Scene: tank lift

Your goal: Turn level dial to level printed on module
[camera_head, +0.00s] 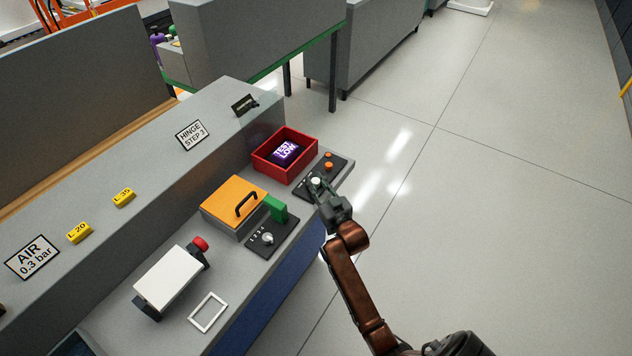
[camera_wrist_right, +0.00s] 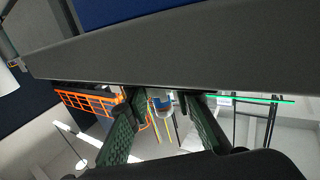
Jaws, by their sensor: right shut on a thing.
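A module with a purple face reading "TEST LOW" (camera_head: 287,151) lies in a red tray (camera_head: 262,160) on the bench. To the right of the tray is a dark panel (camera_head: 336,166) with two orange knobs or buttons and a pale round knob (camera_head: 315,181). My right gripper (camera_head: 319,186) is at this pale knob, shut on it, and partly hides it and the panel. Any marks around the knob are hidden or too small to read. My left gripper is out of view.
Left of the panel are an orange box with a black handle (camera_head: 232,203), a green block (camera_head: 275,207) and another dial (camera_head: 267,239) numbered beside it. A white plate (camera_head: 170,277) and white frame (camera_head: 208,312) are nearer. Open floor lies right.

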